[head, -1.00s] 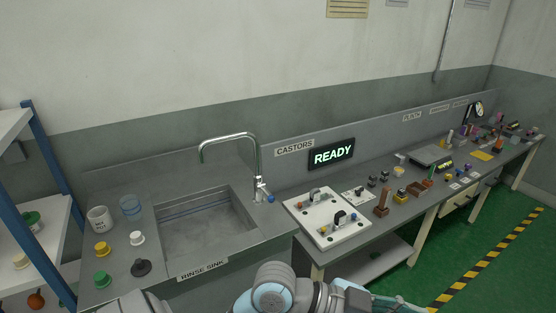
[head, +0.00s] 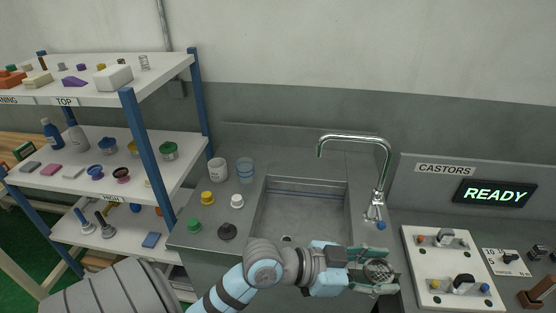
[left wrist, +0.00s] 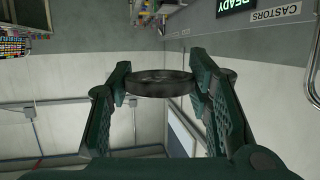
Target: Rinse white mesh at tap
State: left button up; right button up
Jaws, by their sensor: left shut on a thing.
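My left gripper (head: 377,273) is shut on a round mesh disc (head: 378,271) with a dark rim. In the head view its face looks grey rather than white. In the left wrist view the disc (left wrist: 160,83) is seen edge-on as a dark ring between the two fingers (left wrist: 162,86), with a finger on each side. The tap (head: 384,165) has a curved chrome spout and a blue knob, and stands at the right rear of the sink (head: 350,215). The gripper and disc are in front of the sink's right end, apart from the spout. No water is visible.
Left of the basin stand a white cup (head: 217,171), a clear bluish cup (head: 245,170) and yellow, white, green and black knob-like pieces. A loaded shelf (head: 100,95) is at the left. A white board (head: 425,290) lies right of the gripper.

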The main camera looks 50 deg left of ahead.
pick_arm(q)
jog(key=w+a+f+n+t+y+p, duration=0.15)
jog(key=a+n+y+p, duration=0.45)
jog(key=a, duration=0.9)
jog(key=w+a+f+n+t+y+p, duration=0.1)
jog(key=w+a+n+y, duration=0.35)
jog(key=a, duration=1.05)
jog(key=w+d+f+y+b, duration=0.1)
jog(key=w+f+y+b, duration=0.1)
jog(key=w+b, duration=0.6)
jog(key=d+x, duration=0.1)
jog(key=x, duration=0.3)
jog(key=shift+w, duration=0.3)
jog(key=shift+r+y, duration=0.1)
jog(key=shift+y, duration=0.15)
jog(key=s+p, duration=0.4)
jog(key=s, duration=0.4)
jog(key=shift+a+p, duration=0.3)
jog(key=shift+a, duration=0.05)
jog(key=shift+s, duration=0.1)
